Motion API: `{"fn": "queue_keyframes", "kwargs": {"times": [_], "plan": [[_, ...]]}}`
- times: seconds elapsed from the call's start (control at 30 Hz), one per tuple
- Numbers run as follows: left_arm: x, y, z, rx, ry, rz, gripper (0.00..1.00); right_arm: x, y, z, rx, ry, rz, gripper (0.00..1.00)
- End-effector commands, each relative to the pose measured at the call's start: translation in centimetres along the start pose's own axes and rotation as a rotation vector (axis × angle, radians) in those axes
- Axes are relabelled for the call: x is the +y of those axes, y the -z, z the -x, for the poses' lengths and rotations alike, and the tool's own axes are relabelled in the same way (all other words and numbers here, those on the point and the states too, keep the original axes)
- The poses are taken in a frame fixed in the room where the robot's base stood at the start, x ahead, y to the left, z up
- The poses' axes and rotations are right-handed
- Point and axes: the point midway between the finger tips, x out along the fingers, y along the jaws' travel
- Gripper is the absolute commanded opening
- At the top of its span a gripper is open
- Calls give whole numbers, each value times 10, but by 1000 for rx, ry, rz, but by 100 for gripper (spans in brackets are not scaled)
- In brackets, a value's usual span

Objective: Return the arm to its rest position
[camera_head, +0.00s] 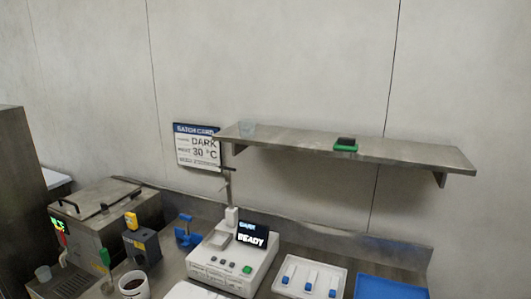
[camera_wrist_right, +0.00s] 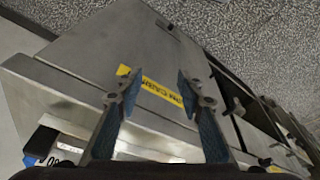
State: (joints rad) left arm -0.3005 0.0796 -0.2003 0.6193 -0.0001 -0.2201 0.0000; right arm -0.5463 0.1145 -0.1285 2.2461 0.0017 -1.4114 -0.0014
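My right gripper (camera_wrist_right: 158,80) shows in the right wrist view with its two fingers spread apart. Nothing is held between them. Behind the fingers is a grey metal surface with a yellow label (camera_wrist_right: 160,90), partly covered by the fingers. Neither arm and neither gripper shows in the head view. My left gripper is not seen in any view.
In the head view, a white machine (camera_head: 232,262) with a "READY" display stands on the counter. A metal box (camera_head: 110,208), a cup (camera_head: 134,285), a white tray (camera_head: 309,272) and a blue tray (camera_head: 390,288) are around it. A wall shelf (camera_head: 400,152) juts out above.

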Motion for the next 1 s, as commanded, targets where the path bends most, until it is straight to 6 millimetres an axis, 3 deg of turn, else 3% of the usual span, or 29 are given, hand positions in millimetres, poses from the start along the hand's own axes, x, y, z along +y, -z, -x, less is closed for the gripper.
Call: {"fn": "queue_keyframes", "kwargs": {"times": [0.03,0.27,0.4,0.6,0.8,1.0], "plan": [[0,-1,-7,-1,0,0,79,-1,-7,-26,-13,1,1,35],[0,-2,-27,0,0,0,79,-6,-46,-137,-51,7,7,35],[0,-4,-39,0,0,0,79,-10,-84,-203,-77,11,12,35],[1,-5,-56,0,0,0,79,-14,-152,-282,-115,15,21,35],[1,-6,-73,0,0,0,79,-16,-231,-339,-152,19,30,35],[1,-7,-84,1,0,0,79,-16,-294,-366,-177,20,37,35]]}}
